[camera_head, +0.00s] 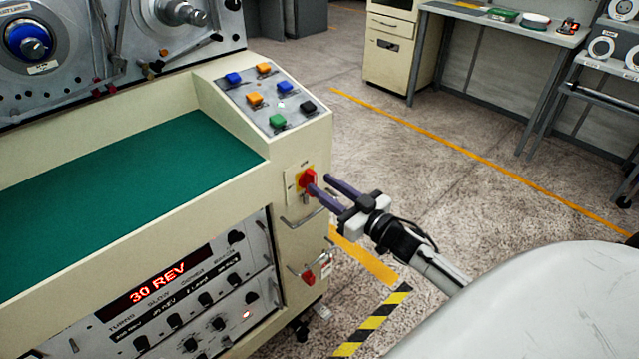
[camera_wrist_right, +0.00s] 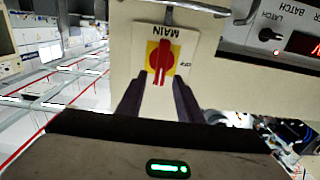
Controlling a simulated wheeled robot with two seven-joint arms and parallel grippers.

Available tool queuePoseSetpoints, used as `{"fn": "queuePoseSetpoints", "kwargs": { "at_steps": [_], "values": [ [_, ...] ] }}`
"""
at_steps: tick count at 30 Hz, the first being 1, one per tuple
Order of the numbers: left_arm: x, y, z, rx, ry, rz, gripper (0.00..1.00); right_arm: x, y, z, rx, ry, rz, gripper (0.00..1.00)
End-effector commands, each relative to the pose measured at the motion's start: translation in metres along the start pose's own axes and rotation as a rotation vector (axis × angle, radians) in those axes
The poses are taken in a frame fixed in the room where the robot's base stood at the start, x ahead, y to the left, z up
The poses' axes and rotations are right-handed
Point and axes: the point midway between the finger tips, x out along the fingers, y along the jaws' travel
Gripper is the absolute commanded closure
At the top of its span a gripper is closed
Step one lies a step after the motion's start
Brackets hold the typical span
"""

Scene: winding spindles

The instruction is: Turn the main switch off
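The main switch (camera_head: 308,179) is a red rotary knob on a yellow square and pale plate, on the upright end of the cream winding machine. In the right wrist view the switch (camera_wrist_right: 161,62) shows its red handle lying lengthwise in the picture, with "MAIN" printed upside down above it and a small "OFF" label at its right. My right gripper (camera_head: 320,184) is open, its two dark fingers pointing at the switch. In the wrist view the fingers (camera_wrist_right: 159,82) lie either side of the handle's lower end; contact cannot be told. My left gripper is not in view.
A control panel (camera_head: 268,96) with coloured buttons tops the machine. A metal handle (camera_head: 304,219) sits below the switch, and another red part (camera_head: 308,276) lower down. A lit display (camera_head: 158,284) reads 30 REV. Open floor lies to the right, with a bench (camera_head: 500,22) behind.

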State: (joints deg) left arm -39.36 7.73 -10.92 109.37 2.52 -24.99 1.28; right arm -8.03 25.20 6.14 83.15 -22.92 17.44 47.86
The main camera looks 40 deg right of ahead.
Motion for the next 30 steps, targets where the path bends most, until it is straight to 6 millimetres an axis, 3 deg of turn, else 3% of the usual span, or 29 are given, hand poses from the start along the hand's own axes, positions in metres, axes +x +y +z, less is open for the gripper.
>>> {"fn": "queuePoseSetpoints", "kwargs": {
  "at_steps": [6, 16, 22, 30],
  "values": [
    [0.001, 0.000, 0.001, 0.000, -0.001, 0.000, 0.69, 0.021, 0.000, 0.001, 0.002, 0.000, 0.000, 0.67],
    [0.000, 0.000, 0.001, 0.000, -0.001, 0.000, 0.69, 0.024, -0.001, 0.001, 0.001, -0.001, 0.000, 0.67],
    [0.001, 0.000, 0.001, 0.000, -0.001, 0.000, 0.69, 0.024, -0.001, 0.001, 0.001, -0.001, 0.000, 1.00],
    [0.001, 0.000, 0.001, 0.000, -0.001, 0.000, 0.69, 0.024, -0.001, 0.001, -0.014, -0.001, -0.001, 1.00]
  ]
}}
